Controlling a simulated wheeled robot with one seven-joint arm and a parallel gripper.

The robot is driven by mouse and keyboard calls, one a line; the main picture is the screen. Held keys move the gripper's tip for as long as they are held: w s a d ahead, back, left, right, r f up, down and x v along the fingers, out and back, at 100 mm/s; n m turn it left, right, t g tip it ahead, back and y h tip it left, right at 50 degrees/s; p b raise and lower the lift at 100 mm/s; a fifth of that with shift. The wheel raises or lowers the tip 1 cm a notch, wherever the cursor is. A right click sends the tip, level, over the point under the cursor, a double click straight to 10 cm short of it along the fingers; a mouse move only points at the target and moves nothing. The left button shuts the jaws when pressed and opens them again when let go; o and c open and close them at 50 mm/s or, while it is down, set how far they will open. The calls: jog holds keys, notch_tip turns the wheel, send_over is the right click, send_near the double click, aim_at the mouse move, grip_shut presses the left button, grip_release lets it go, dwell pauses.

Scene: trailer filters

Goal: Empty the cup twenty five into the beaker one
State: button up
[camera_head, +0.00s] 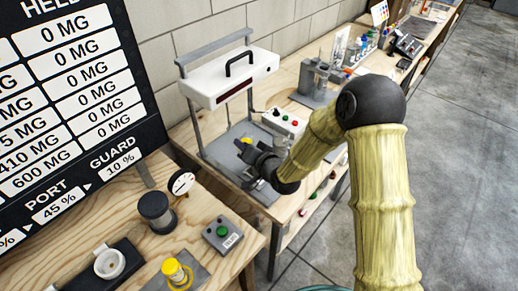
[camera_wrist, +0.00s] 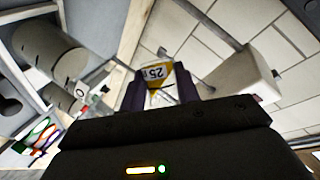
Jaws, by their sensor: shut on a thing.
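Cup twenty five (camera_wrist: 158,76) is yellow and white with a "25" label, and it sits between the fingers of my gripper (camera_wrist: 160,90) in the wrist view. My gripper is shut on it. In the head view my gripper (camera_head: 250,158) is over the grey base of the white-topped frame, with a small yellow part of the cup (camera_head: 246,141) showing beyond it. The cup's tilt and contents cannot be told. I cannot pick out beaker one for sure; grey cylinders (camera_wrist: 45,50) show at the left of the wrist view, their marks too small to read.
The white-topped frame (camera_head: 225,82) stands around my gripper on the wooden bench. A button box (camera_head: 285,121) and a grey stand (camera_head: 318,78) are to its right. The near bench holds a dark cylinder (camera_head: 155,212), a green-button box (camera_head: 222,236) and another yellow cup (camera_head: 173,270).

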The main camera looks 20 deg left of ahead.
jog(key=shift+r, duration=0.15)
jog(key=shift+d+f+m+y, duration=0.1)
jog(key=shift+f+m+y, duration=0.4)
jog(key=shift+m, duration=0.3)
dwell(0.6)
jog(key=shift+w+r+m+y+p, duration=0.1)
jog(key=shift+r+m+y+p, duration=0.2)
jog(key=shift+m, duration=0.4)
jog(key=shift+r+m+y+p, duration=0.2)
jog(key=shift+m+y+p, duration=0.2)
jog(key=shift+m, duration=0.3)
dwell(2.2)
jog(key=shift+w+d+r+m+y+b, duration=0.2)
jog(key=shift+w+d+m+y+b, duration=0.2)
jog(key=shift+m, duration=0.3)
dwell(1.1)
jog(key=shift+d+r+m, duration=0.1)
jog(key=shift+m, duration=0.4)
dwell(0.5)
